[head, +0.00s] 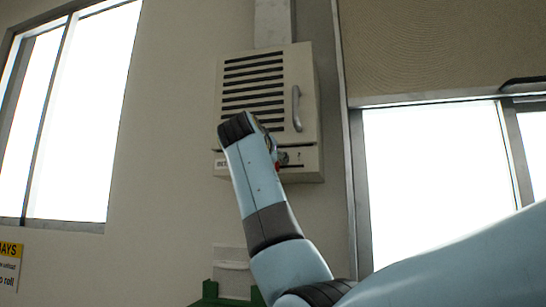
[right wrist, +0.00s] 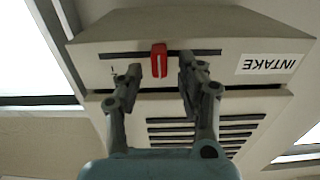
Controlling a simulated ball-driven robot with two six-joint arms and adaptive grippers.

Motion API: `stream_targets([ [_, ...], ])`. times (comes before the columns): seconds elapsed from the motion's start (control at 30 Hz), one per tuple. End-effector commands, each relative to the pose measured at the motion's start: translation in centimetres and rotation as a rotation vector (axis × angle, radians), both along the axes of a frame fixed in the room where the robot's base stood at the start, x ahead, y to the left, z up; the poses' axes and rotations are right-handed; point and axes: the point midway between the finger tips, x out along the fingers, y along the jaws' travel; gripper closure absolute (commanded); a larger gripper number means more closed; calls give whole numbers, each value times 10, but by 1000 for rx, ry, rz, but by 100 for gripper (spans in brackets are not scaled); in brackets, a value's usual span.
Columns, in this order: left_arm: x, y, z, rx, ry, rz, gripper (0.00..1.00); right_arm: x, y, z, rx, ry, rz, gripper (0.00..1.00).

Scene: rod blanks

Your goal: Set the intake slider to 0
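The intake slider is a red knob (right wrist: 159,60) on a dark horizontal slot (right wrist: 205,53) in a pale vent box's lower panel. In the right wrist view, which is upside down, the knob sits near the slot's middle. A small dark mark shows below the slot's left end; I cannot read it. My right gripper (right wrist: 160,68) is open, with one finger on each side of the knob and visible gaps between. In the head view my right arm hides most of the panel; a bit of red (head: 278,167) shows at its edge. My left gripper is not in view.
The vent box (head: 303,75) has dark louvres and a grey door handle (head: 296,108). An INTAKE label (right wrist: 272,64) is on the panel. Bright windows (head: 85,110) flank the wall. A yellow-topped sign (head: 10,262) hangs at lower left.

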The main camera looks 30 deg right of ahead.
Motion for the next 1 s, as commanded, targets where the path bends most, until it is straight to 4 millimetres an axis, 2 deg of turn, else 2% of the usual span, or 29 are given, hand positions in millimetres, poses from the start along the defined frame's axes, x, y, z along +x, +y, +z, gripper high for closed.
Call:
stream_targets([
  [0.3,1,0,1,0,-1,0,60,3,-3,-1,1,-1,1,62],
  [0.6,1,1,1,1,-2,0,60,3,-3,0,1,-1,1,99],
  [1.0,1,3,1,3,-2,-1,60,2,-3,-1,0,0,1,100],
])
